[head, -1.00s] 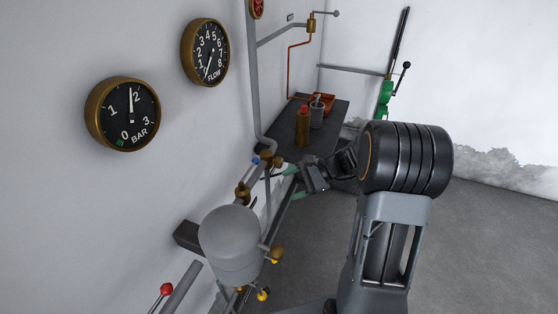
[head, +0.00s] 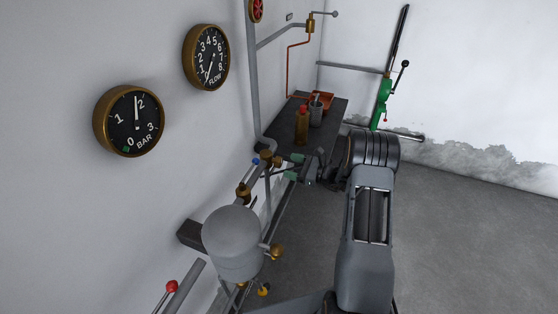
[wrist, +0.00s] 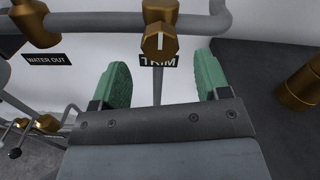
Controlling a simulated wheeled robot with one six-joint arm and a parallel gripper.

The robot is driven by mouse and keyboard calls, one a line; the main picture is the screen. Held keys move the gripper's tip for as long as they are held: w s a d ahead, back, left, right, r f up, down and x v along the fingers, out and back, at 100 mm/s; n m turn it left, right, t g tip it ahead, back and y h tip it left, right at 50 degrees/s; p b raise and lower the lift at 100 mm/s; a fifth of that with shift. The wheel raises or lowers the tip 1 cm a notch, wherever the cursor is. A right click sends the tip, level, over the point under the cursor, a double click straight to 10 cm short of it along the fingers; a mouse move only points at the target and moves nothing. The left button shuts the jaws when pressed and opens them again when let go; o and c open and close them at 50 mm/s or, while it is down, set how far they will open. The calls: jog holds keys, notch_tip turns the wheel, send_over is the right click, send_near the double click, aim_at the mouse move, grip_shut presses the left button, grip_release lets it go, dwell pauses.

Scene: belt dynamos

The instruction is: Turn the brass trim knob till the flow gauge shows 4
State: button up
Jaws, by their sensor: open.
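The brass trim knob (wrist: 160,40) has a white mark on its face and sits on the pipe, top middle in the wrist view. In the head view the knob (head: 276,161) is small, just left of my gripper (head: 285,169). In the wrist view my gripper (wrist: 163,72) is open and empty. Its green fingertips are apart, left and right of the knob's line and lower in the picture; I see no contact.
A bar gauge (head: 129,121) hangs left of the flow gauge. A grey tank (head: 231,240) stands below the pipes. Another brass fitting (wrist: 35,20) is near the WATER OUT label. Open floor lies right.

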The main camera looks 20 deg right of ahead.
aim_at(281, 163)
jog(key=shift+p+x, duration=0.5)
jog(key=shift+x, duration=2.35)
jog(key=c, duration=0.9)
